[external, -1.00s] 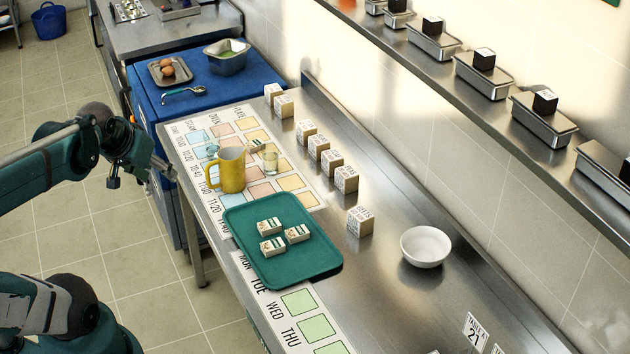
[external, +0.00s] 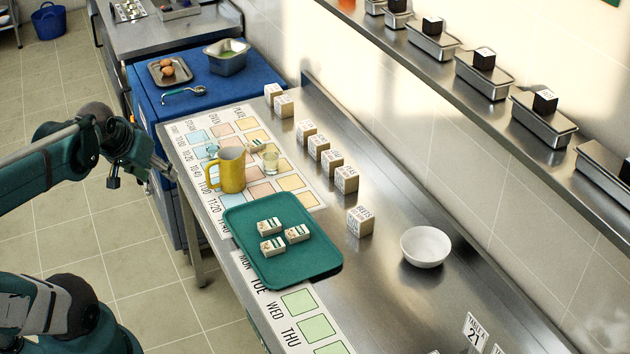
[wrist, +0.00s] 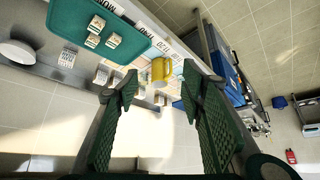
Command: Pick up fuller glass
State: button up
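The mug also shows in the wrist view (wrist: 161,70); the glasses are too small to make out there. My gripper (wrist: 155,85) is open and empty in the wrist view, its two green fingers wide apart. In the external view my gripper (external: 164,168) is left of the counter, apart from the mug and glasses.
A green tray (external: 318,262) with several small boxes lies in front of the mug. Labelled blocks (external: 346,179) line the counter behind the sheet. A white bowl (external: 425,247) stands to the right. A blue cabinet (external: 190,110) holds eggs, a ladle and a metal container.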

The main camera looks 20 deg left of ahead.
jog(key=shift+o, duration=0.6)
jog(key=shift+o, duration=1.2)
jog(key=shift+w, duration=0.1)
jog(key=w+d+m+g+h+p, duration=0.25)
jog(key=w+m, duration=0.25)
jog(key=w, duration=1.9)
jog(key=w+d+f+m+h+p, duration=0.1)
jog(key=w+f+m, duration=0.2)
jog(key=w+f, duration=0.6)
jog(key=w+d+f+m+g+h+p, duration=0.1)
jog(key=w+f+m+h, duration=0.1)
jog(key=w+f, duration=0.8)
jog(key=shift+w+d+f+m, duration=0.25)
jog(key=shift+w+m, duration=0.35)
jog(key=shift+w, duration=0.65)
